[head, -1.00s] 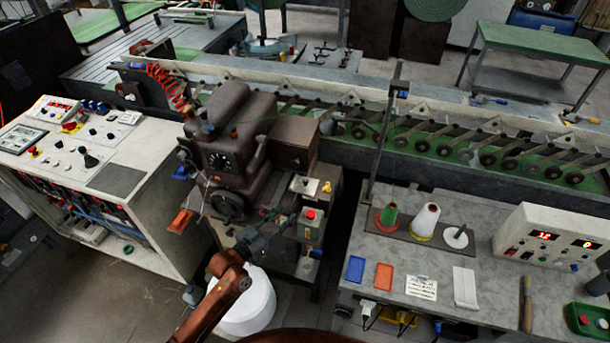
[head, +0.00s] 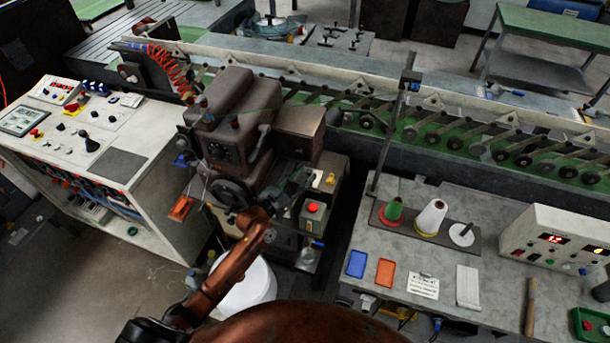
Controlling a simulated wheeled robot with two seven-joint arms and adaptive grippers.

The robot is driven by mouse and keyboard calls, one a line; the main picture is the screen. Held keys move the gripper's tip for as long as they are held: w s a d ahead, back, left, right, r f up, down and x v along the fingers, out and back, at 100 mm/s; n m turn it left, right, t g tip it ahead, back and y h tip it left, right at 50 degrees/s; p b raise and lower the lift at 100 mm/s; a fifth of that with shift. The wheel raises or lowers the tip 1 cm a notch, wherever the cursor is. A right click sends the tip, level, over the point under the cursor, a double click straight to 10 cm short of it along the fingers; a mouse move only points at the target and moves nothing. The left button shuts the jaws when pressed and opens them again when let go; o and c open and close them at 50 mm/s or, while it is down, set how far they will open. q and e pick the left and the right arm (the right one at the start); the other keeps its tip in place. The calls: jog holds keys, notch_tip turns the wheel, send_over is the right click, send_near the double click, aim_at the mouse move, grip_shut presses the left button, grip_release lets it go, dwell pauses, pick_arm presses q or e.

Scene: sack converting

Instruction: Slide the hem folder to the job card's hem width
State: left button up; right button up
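The brown sewing machine (head: 232,125) stands in the middle left. A metal plate beside its head carries a small part with a yellow knob (head: 330,179); I cannot tell for sure whether this is the hem folder. My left gripper (head: 303,178) is dark grey and sits just left of the yellow knob, in front of the machine. Its fingers are too small and dark to tell open from shut, and contact is unclear. The job card is probably the printed white card (head: 423,286) on the grey table; its text is unreadable. My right gripper is out of view.
A red button box (head: 313,212) is just below my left gripper. An orange plate (head: 181,208) juts out left of the machine. The grey table (head: 400,255) on the right holds thread cones and blue and orange trays. A white control cabinet (head: 160,190) stands left.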

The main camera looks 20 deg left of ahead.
pick_arm(q)
jog(key=shift+w+d, duration=0.1)
jog(key=shift+w, duration=0.05)
jog(key=c, duration=0.7)
grip_shut()
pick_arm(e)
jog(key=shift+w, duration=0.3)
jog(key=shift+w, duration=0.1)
